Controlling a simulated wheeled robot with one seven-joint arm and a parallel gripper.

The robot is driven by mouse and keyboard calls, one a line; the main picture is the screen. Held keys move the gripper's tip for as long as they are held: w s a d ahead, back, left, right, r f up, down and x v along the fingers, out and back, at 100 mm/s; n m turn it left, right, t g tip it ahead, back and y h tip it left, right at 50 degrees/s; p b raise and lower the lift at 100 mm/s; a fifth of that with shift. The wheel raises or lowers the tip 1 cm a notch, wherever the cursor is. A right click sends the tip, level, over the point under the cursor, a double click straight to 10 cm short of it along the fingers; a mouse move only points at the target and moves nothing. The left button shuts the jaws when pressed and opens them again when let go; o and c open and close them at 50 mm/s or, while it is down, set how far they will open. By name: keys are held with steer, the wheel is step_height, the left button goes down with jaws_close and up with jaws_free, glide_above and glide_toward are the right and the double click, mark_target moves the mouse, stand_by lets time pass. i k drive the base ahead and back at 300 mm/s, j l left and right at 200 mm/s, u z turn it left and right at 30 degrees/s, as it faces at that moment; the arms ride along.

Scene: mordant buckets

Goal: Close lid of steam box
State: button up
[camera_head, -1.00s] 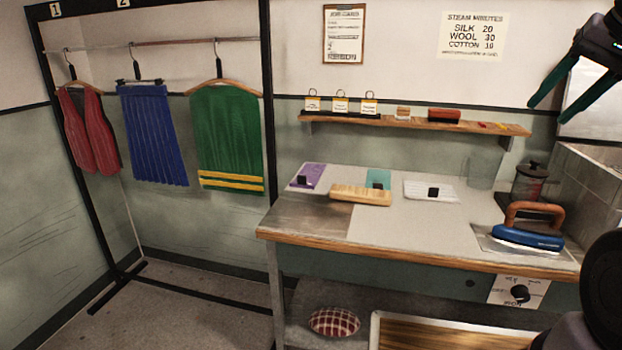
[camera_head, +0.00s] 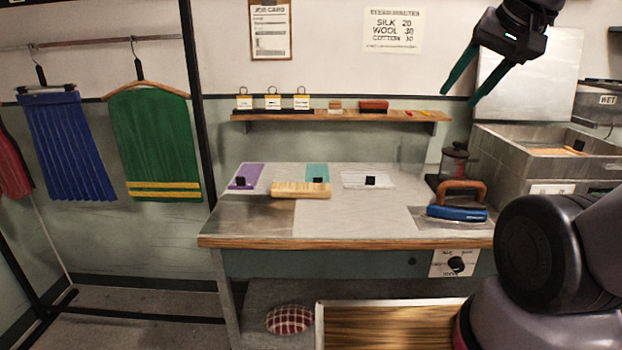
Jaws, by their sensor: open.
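The steam box (camera_head: 490,158) is a grey metal box at the right, beside the worktable. Its lid (camera_head: 545,85) is a flat grey panel standing upright at the box's back edge, so the box is open. Inside the box an orange-brown piece with a small black tab shows in part. My gripper (camera_head: 458,98) hangs at the upper right, in front of the wall and left of the lid in the picture. Its two green fingers are spread and empty. It appears apart from the lid, though part of the gripper overlaps it in the picture.
The worktable (camera_head: 350,225) holds a blue iron (camera_head: 457,214), a glass jar (camera_head: 453,162), a wooden block (camera_head: 300,190) and cloth pieces. A shelf (camera_head: 340,115) with small items is on the wall. A garment rack (camera_head: 204,120) stands left. My arm covers the lower right.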

mark_target(543, 88)
steer(key=i+l, duration=0.1)
steer(key=l, duration=0.3)
steer(key=i+l, duration=0.1)
steer(key=l, duration=0.3)
steer(key=i+l, duration=0.15)
steer(key=l, duration=0.25)
steer(key=i+l, duration=0.1)
steer(key=l, duration=0.3)
steer(key=i+l, duration=0.1)
steer(key=l, duration=0.3)
steer(key=i+l, duration=0.1)
steer(key=l, duration=0.25)
steer(key=i+l, duration=0.1)
steer(key=l, duration=0.3)
steer(key=z, duration=0.05)
